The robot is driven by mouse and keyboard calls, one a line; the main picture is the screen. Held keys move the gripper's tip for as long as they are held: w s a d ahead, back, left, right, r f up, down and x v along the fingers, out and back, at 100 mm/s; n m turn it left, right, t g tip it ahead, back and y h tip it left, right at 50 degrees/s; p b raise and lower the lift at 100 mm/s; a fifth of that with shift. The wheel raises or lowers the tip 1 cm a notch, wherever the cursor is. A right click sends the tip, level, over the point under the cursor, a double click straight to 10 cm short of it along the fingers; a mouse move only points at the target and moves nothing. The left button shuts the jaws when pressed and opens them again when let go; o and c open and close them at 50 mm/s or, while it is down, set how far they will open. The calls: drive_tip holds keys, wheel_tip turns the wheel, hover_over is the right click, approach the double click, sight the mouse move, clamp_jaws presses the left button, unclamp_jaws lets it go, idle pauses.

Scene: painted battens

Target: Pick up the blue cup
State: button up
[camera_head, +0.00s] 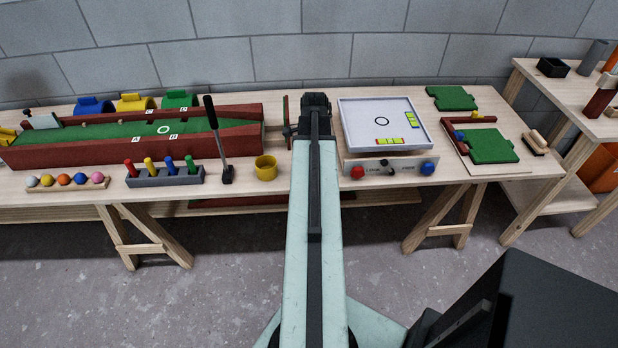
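No upright blue cup is clear in the head view. A blue rounded piece (93,106) stands at the back left of the table, partly hidden behind the red-walled green board; I cannot tell whether it is a cup. A small yellow cup (265,168) stands upright near the front edge, just left of my arm. My arm reaches forward over the table, and its dark end, where my gripper (316,103) is, lies in the middle near the back. Its fingers cannot be made out, so its opening and any hold are unclear.
A green board with dark red walls (210,143) fills the left. A rack of coloured pegs (165,177) and a black upright lever (217,138) stand before it. A white tray box (360,126) is right of my arm. Little table is bare around my arm.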

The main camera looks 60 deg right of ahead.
drive_tip(key=shift+f, duration=0.25)
drive_tip(key=shift+c, duration=0.3)
clamp_jaws()
idle(1.0)
